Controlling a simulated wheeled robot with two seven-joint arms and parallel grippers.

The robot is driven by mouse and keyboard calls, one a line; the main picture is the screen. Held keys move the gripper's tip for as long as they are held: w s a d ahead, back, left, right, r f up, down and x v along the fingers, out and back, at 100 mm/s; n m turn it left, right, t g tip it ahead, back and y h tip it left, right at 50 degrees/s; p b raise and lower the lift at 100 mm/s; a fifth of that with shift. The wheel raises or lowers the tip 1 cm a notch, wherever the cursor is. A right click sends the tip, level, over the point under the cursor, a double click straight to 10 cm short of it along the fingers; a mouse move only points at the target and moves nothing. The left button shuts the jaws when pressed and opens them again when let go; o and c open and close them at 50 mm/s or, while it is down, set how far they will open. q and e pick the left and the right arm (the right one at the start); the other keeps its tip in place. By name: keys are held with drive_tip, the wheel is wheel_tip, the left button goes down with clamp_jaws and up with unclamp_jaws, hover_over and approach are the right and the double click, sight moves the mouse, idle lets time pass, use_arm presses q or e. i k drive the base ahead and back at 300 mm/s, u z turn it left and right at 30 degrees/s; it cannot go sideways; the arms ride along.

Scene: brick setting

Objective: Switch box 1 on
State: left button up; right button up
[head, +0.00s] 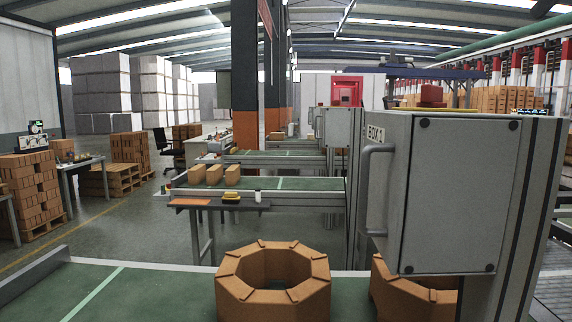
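Box 1 (462,195) is a grey metal cabinet at the right, labelled "BOX 1" on its narrow left side. A grey bar handle (372,190) runs vertically on that side, below the label. The wide face toward me is a plain panel with dark bolts at its corners. I cannot make out a switch on the faces that show. Neither of my grippers is in the head view.
A green conveyor (150,297) crosses the front, bearing an octagonal ring of orange bricks (272,285). A second brick ring (415,300) is partly hidden under the box. Another conveyor (300,184) with bricks stands behind. Open floor (120,230) lies at the left.

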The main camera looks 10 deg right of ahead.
sight(431, 95)
drive_tip(key=k, duration=1.45)
